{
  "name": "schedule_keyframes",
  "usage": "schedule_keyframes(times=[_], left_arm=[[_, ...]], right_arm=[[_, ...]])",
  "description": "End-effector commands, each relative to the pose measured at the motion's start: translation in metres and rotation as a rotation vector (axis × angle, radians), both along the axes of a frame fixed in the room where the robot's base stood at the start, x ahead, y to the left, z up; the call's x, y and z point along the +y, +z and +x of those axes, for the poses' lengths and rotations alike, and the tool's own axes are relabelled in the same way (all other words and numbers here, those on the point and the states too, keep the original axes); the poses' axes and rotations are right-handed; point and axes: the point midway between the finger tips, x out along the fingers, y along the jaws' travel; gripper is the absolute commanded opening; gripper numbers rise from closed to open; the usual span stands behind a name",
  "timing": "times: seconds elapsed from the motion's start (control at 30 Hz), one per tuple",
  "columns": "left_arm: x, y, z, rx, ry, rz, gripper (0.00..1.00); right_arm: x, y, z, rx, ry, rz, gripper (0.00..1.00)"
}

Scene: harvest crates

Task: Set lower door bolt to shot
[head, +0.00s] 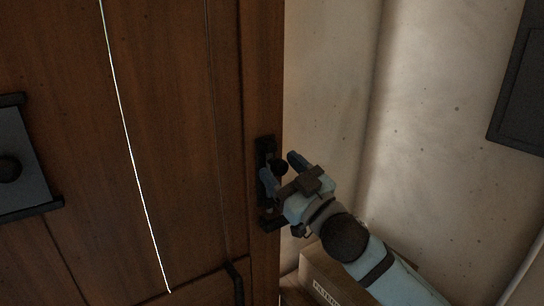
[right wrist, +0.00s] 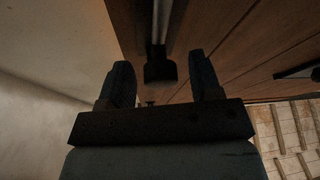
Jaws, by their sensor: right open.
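The lower door bolt (head: 266,147) is a dark metal fitting upright on the edge of the brown wooden door (head: 170,120), with a round dark knob. My right gripper (head: 282,170) is at the bolt, its blue-grey fingers open on either side of the knob. In the right wrist view, the two fingers of my right gripper (right wrist: 164,72) stand apart, and the bolt's dark end (right wrist: 160,71) with a light rod above it shows between them. I cannot tell whether the fingers touch it. My left gripper is not in view.
A pale wall (head: 420,120) stands right of the door, with a dark panel (head: 522,85) on it. A cardboard box (head: 322,278) lies below my right arm. A dark plate with a knob (head: 22,160) is on the door's left. A dark handle (head: 236,285) is low on the door.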

Motion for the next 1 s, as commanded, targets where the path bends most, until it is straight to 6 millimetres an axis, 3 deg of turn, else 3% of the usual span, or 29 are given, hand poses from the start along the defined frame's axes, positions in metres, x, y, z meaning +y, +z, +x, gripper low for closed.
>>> schedule_keyframes(times=[0.43,0.47,0.7,0.87,1.0], left_arm=[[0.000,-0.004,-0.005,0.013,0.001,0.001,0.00],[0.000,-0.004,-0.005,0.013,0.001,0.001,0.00],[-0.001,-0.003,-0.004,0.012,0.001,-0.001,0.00],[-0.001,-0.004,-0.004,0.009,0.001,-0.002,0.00],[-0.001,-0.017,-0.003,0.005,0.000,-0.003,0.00]], right_arm=[[0.002,0.003,-0.002,0.001,-0.001,0.000,0.58],[0.002,0.003,-0.002,0.001,-0.001,0.000,0.56],[0.002,0.003,-0.002,0.001,-0.001,0.000,0.01],[0.002,-0.001,-0.002,0.001,-0.001,0.001,0.00],[0.003,-0.024,-0.002,0.003,0.000,0.000,0.00]])
